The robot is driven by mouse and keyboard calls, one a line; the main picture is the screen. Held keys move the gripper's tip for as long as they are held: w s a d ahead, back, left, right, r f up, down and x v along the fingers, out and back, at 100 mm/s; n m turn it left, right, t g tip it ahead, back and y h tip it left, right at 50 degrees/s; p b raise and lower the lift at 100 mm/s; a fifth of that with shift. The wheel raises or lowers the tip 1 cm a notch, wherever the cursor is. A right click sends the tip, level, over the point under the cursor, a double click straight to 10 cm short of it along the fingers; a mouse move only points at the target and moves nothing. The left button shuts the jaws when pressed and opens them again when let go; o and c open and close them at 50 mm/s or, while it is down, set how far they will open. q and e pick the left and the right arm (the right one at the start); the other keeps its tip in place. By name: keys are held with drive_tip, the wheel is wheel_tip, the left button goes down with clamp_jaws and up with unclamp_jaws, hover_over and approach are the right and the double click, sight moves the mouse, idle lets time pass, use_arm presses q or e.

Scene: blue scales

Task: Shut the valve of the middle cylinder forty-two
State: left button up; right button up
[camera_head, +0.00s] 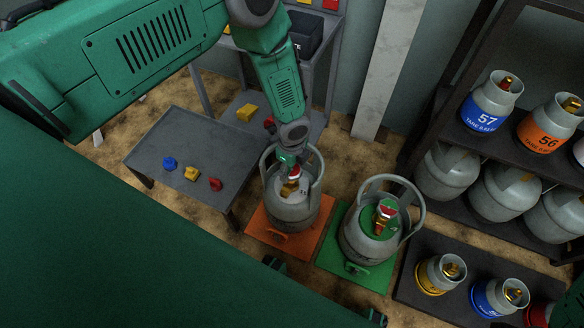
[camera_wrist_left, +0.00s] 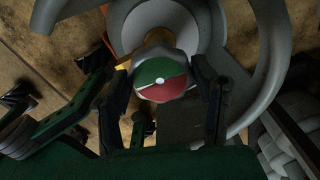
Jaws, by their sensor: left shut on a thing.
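A grey gas cylinder (camera_head: 290,212) with a ring collar stands upright on an orange scale (camera_head: 268,234); no number on it can be read. My left gripper (camera_head: 289,158) reaches down inside the collar from above. It is shut on the valve knob, its fingers on either side. In the left wrist view the knob (camera_wrist_left: 161,79) shows a green half and a red half with a white dot, between the fingertips (camera_wrist_left: 162,98). A brass valve body (camera_head: 290,187) shows below it in the head view. My right gripper does not show.
A second grey cylinder (camera_head: 367,236) with a green and red knob stands on a green scale (camera_head: 340,262), close on the right. A low grey table (camera_head: 190,140) holds small coloured pieces. Racked cylinders and a dark platform (camera_head: 437,292) with smaller cylinders are at right.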

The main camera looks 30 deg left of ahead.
use_arm(q)
drive_tip(key=m, duration=0.4)
drive_tip(key=shift+w+m, duration=0.15)
drive_tip(key=shift+m, duration=0.15)
drive_tip(key=m+b, duration=0.1)
drive_tip(key=m, duration=0.3)
drive_tip(key=shift+m, duration=0.3)
drive_tip(key=m+b, duration=0.1)
drive_tip(key=m, duration=0.3)
drive_tip(key=shift+w, duration=0.1)
drive_tip(key=shift+r+m, duration=0.1)
drive_tip(key=shift+m, duration=2)
drive_tip(key=shift+w, duration=0.1)
drive_tip(key=o, duration=1.2)
